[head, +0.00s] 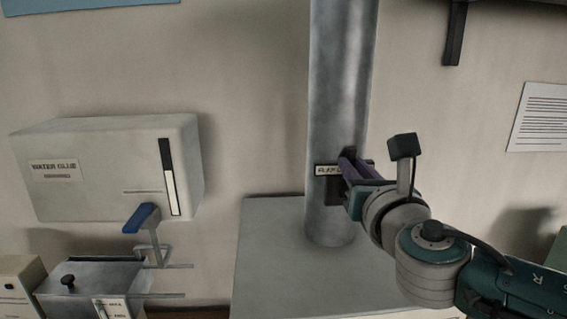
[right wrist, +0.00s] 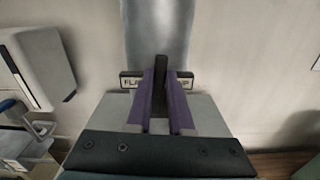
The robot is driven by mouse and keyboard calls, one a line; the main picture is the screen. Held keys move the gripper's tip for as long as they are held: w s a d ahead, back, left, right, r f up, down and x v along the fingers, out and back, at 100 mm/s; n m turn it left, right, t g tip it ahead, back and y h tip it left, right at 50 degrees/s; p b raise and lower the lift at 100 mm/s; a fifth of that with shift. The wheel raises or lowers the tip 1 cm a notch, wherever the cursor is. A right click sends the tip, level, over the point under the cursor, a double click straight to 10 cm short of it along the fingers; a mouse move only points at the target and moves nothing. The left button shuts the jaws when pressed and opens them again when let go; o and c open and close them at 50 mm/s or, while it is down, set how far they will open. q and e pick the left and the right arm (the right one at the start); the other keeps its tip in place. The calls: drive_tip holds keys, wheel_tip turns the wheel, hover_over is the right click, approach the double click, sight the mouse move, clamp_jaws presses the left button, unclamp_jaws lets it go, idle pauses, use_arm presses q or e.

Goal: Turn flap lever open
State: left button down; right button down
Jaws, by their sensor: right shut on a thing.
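The flap lever (right wrist: 161,76) is a dark upright handle on the grey metal duct (head: 341,90), in front of a small label plate that begins with "FLA". In the head view the label plate (head: 327,170) shows at the duct's lower part, and the lever is largely hidden behind my gripper. My right gripper (right wrist: 161,100) has purple fingers, one on each side of the lever, and is shut on it. It also shows in the head view (head: 350,168), reaching in from the right. My left gripper is in neither view.
The duct stands on a grey box-like cabinet (head: 270,250). A white "WATER GLUE" dispenser (head: 100,155) with a blue-tipped lever (head: 142,218) is on the wall at left, above a metal container (head: 90,285). A paper notice (head: 540,118) hangs at right.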

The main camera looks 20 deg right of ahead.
drive_tip(key=c, duration=0.8)
unclamp_jaws()
drive_tip(key=b+v, duration=0.1)
drive_tip(key=v, duration=0.9)
drive_tip(key=shift+d, duration=0.1)
